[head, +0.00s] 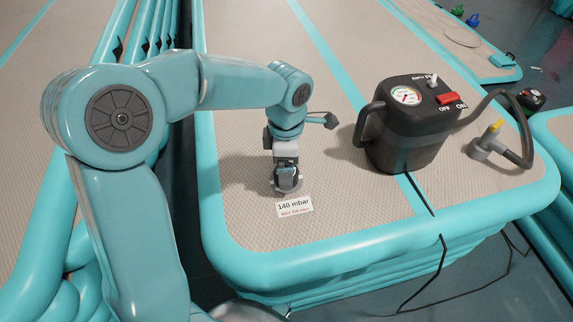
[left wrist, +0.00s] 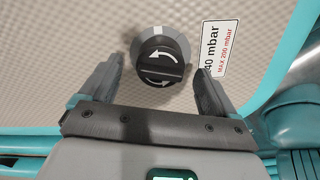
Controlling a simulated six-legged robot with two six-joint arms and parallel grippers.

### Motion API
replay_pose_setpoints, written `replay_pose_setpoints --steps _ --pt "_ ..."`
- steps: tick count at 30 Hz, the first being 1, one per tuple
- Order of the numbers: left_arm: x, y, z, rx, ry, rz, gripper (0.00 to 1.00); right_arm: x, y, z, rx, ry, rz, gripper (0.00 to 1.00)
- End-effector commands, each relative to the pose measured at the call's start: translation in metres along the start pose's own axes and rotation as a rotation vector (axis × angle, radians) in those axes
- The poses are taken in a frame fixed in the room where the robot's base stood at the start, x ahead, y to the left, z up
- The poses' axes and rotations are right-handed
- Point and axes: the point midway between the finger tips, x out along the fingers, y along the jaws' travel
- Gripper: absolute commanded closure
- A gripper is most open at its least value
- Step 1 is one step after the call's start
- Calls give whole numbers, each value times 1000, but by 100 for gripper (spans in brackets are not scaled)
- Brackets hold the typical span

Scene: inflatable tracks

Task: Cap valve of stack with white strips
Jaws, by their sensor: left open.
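A black round valve knob (left wrist: 163,58) with white curved arrows sits in a grey ring on the beige top of an inflatable track stack (head: 240,225). This stack shows a turquoise strip; I see no white strips on it. In the left wrist view my left gripper (left wrist: 158,72) is open, one finger on each side of the knob, with gaps to both. In the head view my left gripper (head: 286,186) points down at the stack's near end, beside a 140 mbar label (head: 295,207), and largely hides the valve. My right gripper is not in view.
A black pump (head: 405,135) with a gauge and red switch stands right of my gripper. Its hose ends in a grey nozzle (head: 490,145) with a yellow tip. A black cable hangs over the near edge. Other stacks lie left and right.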

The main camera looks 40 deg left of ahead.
Motion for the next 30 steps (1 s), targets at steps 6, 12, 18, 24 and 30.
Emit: replay_pose_setpoints --steps 6,12,18,24,30 --pt "-66 0 1 1 -3 4 10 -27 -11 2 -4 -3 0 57" --pt "-114 0 1 0 -3 4 10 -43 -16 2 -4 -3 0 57" --pt "-140 0 1 0 -2 1 10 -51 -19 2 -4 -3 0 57" --pt "-145 0 0 0 -1 0 10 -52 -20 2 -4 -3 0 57" --pt "-145 0 0 0 -1 0 10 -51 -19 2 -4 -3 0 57"
